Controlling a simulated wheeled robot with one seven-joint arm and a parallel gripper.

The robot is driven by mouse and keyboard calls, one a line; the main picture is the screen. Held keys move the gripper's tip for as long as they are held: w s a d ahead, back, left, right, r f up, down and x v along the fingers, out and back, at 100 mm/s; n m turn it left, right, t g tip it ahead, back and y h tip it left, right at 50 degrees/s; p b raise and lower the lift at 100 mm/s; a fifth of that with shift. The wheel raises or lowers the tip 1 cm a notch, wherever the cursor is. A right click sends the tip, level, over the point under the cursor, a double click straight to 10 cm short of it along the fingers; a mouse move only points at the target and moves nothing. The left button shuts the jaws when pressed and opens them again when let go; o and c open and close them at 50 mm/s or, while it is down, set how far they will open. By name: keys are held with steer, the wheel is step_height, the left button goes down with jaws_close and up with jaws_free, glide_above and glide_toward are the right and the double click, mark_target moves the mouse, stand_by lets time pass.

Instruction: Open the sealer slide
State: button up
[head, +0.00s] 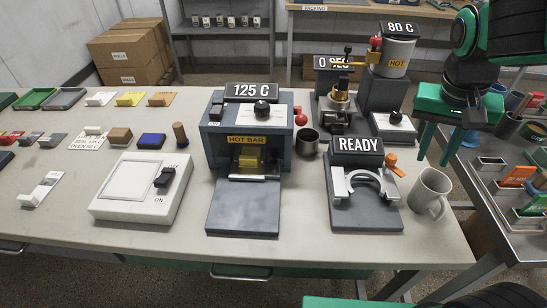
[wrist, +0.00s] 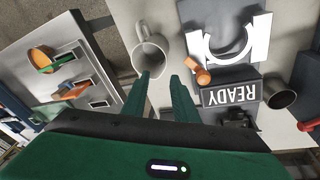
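The sealer appears to be the blue-grey machine (head: 219,148) marked 125 C and HOT BAR, at the middle of the table in the head view. A yellow block (head: 250,158) sits in its opening under the HOT BAR label. A flat dark grey plate (head: 243,208) extends from its front. I cannot tell which part is the slide. My gripper (head: 434,161) is well to the right of the sealer, above the table's right end. Its two green fingers are apart with nothing between them, also in the wrist view (wrist: 161,77). The sealer is not clearly visible in the wrist view.
A grey mug (head: 430,190) stands below my gripper, near its fingertips in the wrist view (wrist: 149,53). The READY station (head: 365,212) with a curved metal cradle and orange lever (head: 393,164) stands between gripper and sealer. A dark cup (head: 308,142) stands beside the sealer. A white switch box (head: 140,190) is left.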

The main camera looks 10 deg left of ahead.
steer(key=w+a+r+n+t, duration=0.1)
steer(key=w+a+t, duration=0.15)
steer(key=a, duration=1.35)
steer(key=n+y, duration=0.2)
glide_toward(274, 162)
steer(key=shift+t, duration=0.25)
steer(key=x, duration=0.8)
steer(key=shift+s+a+f, duration=0.1)
steer(key=shift+s+f, duration=0.1)
